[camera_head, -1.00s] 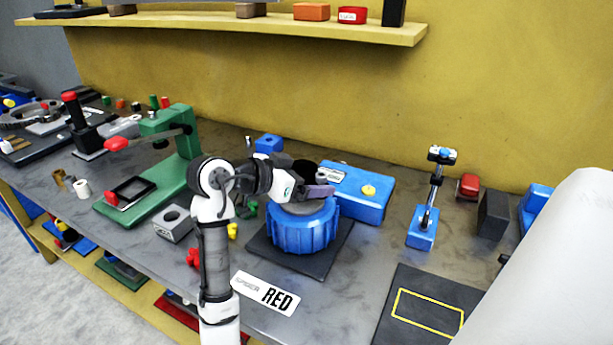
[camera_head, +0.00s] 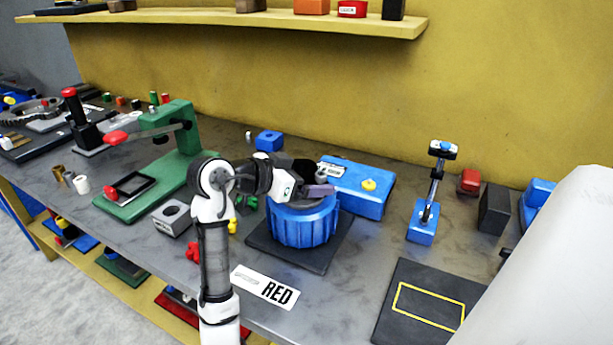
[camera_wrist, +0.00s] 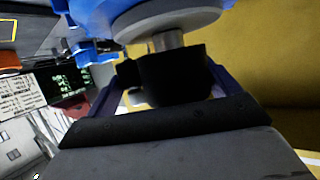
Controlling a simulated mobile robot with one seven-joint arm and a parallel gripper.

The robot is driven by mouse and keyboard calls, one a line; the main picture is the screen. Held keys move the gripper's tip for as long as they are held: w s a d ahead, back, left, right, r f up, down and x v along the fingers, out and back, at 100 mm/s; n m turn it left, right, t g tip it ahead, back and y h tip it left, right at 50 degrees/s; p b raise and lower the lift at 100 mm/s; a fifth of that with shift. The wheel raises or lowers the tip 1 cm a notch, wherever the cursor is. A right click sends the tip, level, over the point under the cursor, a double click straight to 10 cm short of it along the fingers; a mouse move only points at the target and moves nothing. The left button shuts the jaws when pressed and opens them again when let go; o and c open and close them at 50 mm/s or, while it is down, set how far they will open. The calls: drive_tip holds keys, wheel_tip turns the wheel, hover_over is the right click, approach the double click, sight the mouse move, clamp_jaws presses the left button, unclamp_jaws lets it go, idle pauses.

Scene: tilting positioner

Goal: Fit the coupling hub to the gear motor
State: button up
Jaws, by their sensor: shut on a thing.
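The gear motor is most likely the blue ribbed round body (camera_head: 303,226) on a dark square plate in the head view. In the wrist view its blue body (camera_wrist: 95,14), grey round face and short steel shaft (camera_wrist: 166,42) show at the top. My gripper (camera_head: 318,190) is over its top, with a purple finger visible. In the wrist view my gripper (camera_wrist: 165,78) is shut on the black coupling hub (camera_wrist: 170,82), between its two purple fingers. The hub is in line with the shaft, close against its visible end. Whether the shaft is inside the bore is hidden.
A blue box with a yellow knob (camera_head: 375,197) stands right behind the motor. A green press (camera_head: 180,140) and grey block (camera_head: 172,217) are to the left. A blue-based stand (camera_head: 422,222) and a dark mat with yellow outline (camera_head: 425,300) are to the right.

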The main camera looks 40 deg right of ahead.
drive_tip(key=shift+s+f+b, duration=0.3)
drive_tip(key=shift+f, duration=0.55)
drive_tip(key=o, duration=1.2)
drive_tip(key=shift+o, duration=0.2)
drive_tip(key=shift+f, duration=0.1)
drive_tip(key=shift+a, duration=0.1)
